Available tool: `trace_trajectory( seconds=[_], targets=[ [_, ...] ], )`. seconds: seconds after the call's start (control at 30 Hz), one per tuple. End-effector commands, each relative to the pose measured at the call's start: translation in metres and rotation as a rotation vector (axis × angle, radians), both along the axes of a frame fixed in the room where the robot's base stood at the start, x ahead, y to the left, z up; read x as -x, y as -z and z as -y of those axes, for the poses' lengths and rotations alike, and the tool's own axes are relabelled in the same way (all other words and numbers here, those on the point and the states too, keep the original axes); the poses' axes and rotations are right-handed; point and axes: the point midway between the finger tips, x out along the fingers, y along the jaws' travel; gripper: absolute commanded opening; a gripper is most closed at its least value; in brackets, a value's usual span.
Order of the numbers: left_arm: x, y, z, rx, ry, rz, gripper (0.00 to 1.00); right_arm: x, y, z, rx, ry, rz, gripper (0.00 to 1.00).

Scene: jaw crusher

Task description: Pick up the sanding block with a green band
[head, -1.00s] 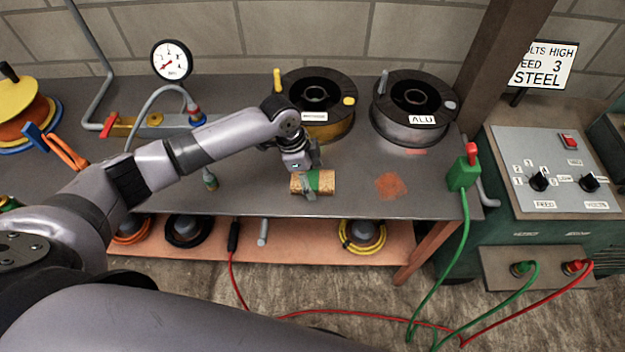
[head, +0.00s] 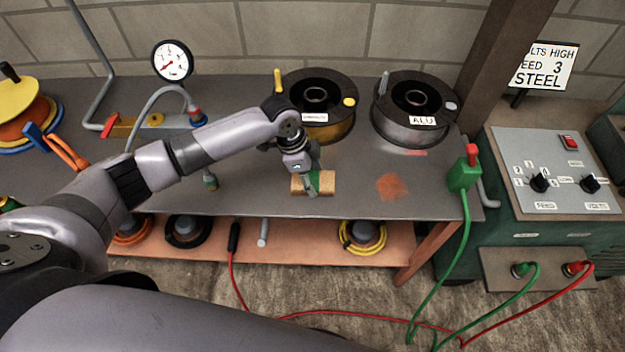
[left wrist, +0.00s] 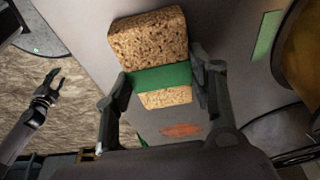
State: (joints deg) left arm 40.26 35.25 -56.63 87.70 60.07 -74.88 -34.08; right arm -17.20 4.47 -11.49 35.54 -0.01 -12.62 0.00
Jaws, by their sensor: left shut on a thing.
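The sanding block with a green band is a cork-coloured block. In the head view the sanding block (head: 328,187) is at the front middle of the grey bench. My left gripper (head: 312,183) is over its middle and hides part of the band. In the left wrist view the sanding block (left wrist: 152,50) lies between the two fingers of my left gripper (left wrist: 160,85), which is shut on it across the green band. I cannot tell whether it is clear of the bench. My right gripper (left wrist: 53,82) shows small at the left of the wrist view, fingers apart and empty.
Two wire spools, one brass-coloured (head: 325,132) and one labelled ALU (head: 405,135), stand behind the block. A pressure gauge (head: 172,61) and hose are at the left. An orange patch (head: 391,187) marks the bench to the right. A green clamp (head: 463,174) is at the right edge.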

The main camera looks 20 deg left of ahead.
Motion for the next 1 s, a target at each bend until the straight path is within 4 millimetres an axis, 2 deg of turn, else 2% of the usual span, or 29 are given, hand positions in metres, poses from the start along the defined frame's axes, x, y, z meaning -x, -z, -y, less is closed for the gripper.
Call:
trace_trajectory(
  seconds=[0.17,0.37,0.47,0.8,1.0],
  targets=[
    [0.000,-0.004,0.000,0.001,0.000,0.001,0.25,0.000,0.000,0.001,0.001,0.000,0.000,0.40],
    [-0.001,-0.026,-0.001,0.000,0.001,0.004,0.25,0.000,0.002,0.002,0.002,-0.001,0.000,0.40],
    [-0.002,-0.047,0.000,0.002,0.001,0.005,0.25,0.000,0.004,0.002,0.002,-0.001,0.000,0.40],
    [-0.001,-0.144,0.000,0.001,0.001,0.007,0.25,0.000,0.012,0.003,0.003,-0.001,0.001,0.40],
    [-0.001,-0.183,0.000,0.001,0.000,0.004,0.25,0.000,0.014,0.003,0.003,-0.001,0.000,0.40]
  ],
)
